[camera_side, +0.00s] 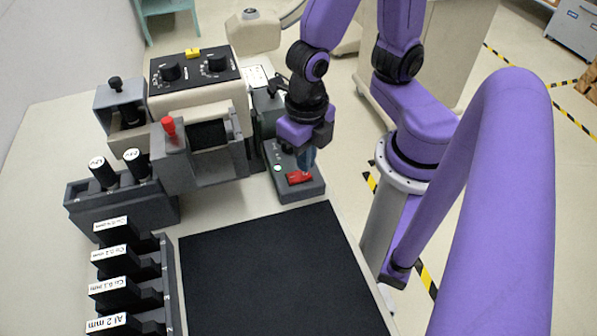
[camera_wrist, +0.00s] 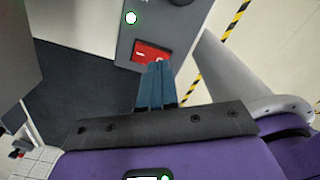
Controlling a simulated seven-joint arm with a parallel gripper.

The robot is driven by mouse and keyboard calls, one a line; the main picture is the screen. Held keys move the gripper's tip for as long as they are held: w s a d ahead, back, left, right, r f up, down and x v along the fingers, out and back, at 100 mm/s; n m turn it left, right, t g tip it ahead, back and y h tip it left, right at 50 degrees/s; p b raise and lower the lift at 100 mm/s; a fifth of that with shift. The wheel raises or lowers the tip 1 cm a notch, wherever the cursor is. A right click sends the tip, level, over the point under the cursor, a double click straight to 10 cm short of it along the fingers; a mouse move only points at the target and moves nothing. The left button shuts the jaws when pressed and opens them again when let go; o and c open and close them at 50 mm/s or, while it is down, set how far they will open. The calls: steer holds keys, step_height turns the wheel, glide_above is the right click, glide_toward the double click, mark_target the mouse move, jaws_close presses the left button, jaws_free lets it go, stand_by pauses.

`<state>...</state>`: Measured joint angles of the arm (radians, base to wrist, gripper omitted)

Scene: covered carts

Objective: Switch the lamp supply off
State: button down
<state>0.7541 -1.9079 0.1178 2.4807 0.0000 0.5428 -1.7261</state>
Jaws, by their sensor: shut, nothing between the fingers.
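The lamp supply (camera_side: 312,188) is a dark grey box at the right edge of the bench, beside the larger apparatus. A red rocker switch (camera_side: 299,177) sits on its top face, with a small lit green-white lamp near it. In the wrist view the red switch (camera_wrist: 150,53) shows white marks, and the lit indicator (camera_wrist: 131,18) is above left of it. My gripper (camera_side: 308,168) is shut and empty, pointing down at the switch. In the wrist view its blue fingertips (camera_wrist: 157,66) overlap the lower edge of the switch. I cannot tell whether they touch it.
A beige apparatus (camera_side: 195,90) with two black knobs and a red-topped part (camera_side: 169,127) stands left of the supply. A black mat (camera_side: 280,275) lies clear in front. Labelled black blocks (camera_side: 118,262) and a vial rack (camera_side: 120,200) are at the left.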

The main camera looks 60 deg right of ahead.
steer(key=shift+f, duration=0.9)
stand_by(0.4)
steer(key=shift+r, duration=3.55)
steer(key=s+d+r+m, duration=0.2)
steer(key=d+m, duration=0.3)
steer(key=m, duration=1.5)
steer(key=shift+s+d+r, duration=0.2)
steer(key=shift+d+r, duration=0.15)
steer(key=shift+d, duration=0.05)
